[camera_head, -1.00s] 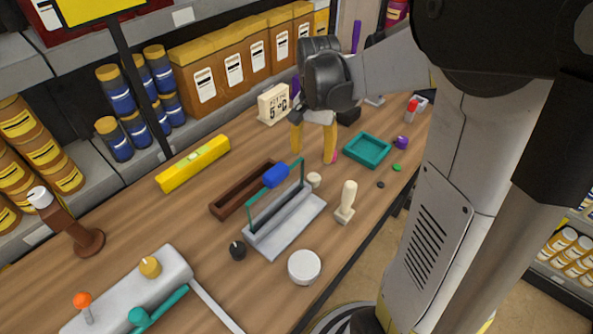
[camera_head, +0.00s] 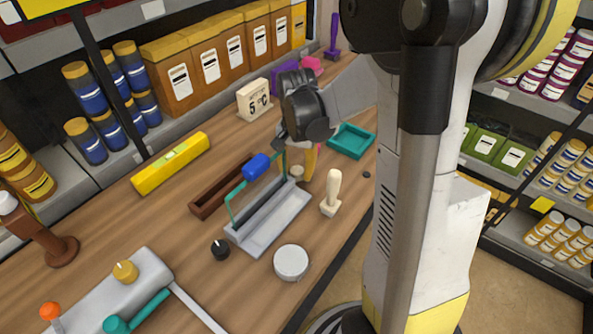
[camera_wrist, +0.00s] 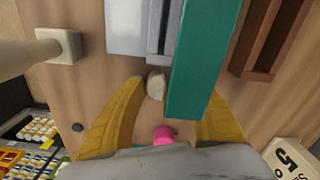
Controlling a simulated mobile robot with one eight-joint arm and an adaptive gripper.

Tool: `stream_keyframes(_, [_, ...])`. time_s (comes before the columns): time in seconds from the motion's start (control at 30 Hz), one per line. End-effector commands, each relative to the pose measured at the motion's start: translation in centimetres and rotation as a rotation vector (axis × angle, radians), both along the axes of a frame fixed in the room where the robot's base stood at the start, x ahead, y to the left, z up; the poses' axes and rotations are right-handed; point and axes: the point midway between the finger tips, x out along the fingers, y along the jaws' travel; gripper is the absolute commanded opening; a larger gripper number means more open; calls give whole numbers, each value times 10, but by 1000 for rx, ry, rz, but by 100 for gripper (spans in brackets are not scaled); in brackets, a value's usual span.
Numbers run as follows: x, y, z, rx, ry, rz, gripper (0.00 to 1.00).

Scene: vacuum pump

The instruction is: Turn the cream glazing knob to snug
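The cream glazing knob (camera_head: 297,172) is a small round knob at the far end of a grey double-channel base (camera_head: 268,222). A teal bar frame with a blue grip (camera_head: 256,166) stands along that base. In the wrist view the knob (camera_wrist: 155,84) shows between my yellow fingers, nearer the left one, beside the teal bar (camera_wrist: 200,60). My gripper (camera_wrist: 172,88) is open, with a gap on both sides of the knob. In the head view one yellow finger (camera_head: 311,160) shows just behind the knob; the other is mostly hidden. I cannot see any contact.
A cream upright handle on a square foot (camera_head: 331,193) stands close right of the base. A brown trough (camera_head: 220,188) lies to its left. A teal tray (camera_head: 351,141) lies beyond. A white round lid (camera_head: 291,262) and a black knob (camera_head: 220,249) are nearer.

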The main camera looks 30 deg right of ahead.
Motion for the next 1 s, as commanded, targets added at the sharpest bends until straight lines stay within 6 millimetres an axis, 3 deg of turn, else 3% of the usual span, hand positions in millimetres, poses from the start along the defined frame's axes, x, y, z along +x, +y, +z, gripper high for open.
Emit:
stream_keyframes(0.03, [0,0,0,0,0,0,20])
stream_keyframes(0.1, [0,0,0,0,0,0,2])
stream_keyframes(0.57, [0,0,0,0,0,-57,2])
stream_keyframes(1.0, [1,1,0,0,1,-372,2])
